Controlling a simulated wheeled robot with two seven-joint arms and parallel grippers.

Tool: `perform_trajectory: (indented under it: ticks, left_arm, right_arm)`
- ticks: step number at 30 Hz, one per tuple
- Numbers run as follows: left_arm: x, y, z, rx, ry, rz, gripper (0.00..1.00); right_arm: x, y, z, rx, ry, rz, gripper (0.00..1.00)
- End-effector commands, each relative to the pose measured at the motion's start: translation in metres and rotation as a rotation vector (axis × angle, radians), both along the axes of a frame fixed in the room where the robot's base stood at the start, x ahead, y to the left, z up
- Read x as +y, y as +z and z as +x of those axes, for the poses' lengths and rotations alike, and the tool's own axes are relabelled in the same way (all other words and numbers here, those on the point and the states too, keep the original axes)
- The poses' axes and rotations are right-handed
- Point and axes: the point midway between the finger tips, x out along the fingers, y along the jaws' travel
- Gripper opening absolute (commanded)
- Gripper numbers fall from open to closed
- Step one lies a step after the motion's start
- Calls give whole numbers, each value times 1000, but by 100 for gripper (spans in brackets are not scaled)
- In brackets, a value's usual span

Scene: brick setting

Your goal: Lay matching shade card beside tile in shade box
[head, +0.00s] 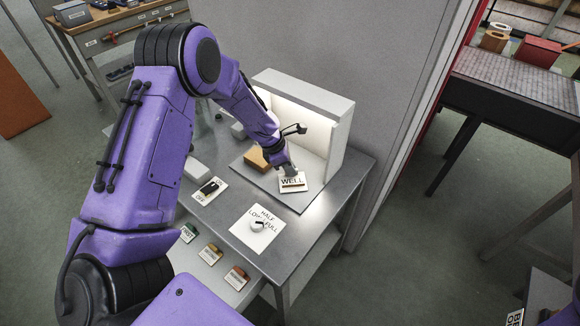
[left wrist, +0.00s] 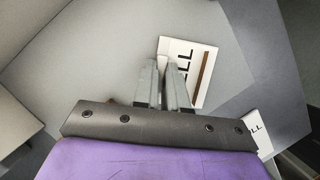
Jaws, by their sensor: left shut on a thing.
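The white shade box (head: 345,115) stands open-fronted on the metal bench, lit inside. An orange-brown tile (head: 257,158) lies on its grey floor. A white card lettered WELL (head: 291,182) with a brown strip lies to the right of the tile, apart from it. My left gripper (head: 285,168) is shut on this card's near-tile edge. In the left wrist view, the fingers (left wrist: 167,85) overlap the card (left wrist: 206,65), hiding part of its lettering. I cannot tell whether the card touches the floor.
A dial panel (head: 265,238) and an OFF switch plate (head: 202,198) sit before the box. A grey wall (head: 385,80) stands behind.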

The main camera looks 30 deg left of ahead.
Motion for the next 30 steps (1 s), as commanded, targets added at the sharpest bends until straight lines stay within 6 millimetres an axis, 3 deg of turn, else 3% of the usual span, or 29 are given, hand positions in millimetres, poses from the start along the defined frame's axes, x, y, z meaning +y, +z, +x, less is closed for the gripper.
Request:
perform_trajectory:
  ticks: [9,10,12,23,30]
  left_arm:
    - [0,-3,0,0,-1,0,0]
    - [0,-3,0,0,-1,0,18]
    - [0,-3,0,0,-1,0,37]
    - [2,5,0,-3,0,1,37]
    - [18,58,-14,-5,-1,2,37]
  right_arm:
    - [0,0,0,0,0,0,0]
    - [0,0,0,0,0,0,0]
    - [0,0,0,0,0,0,0]
    - [0,0,0,0,0,0,0]
    - [0,-1,0,0,0,0,0]
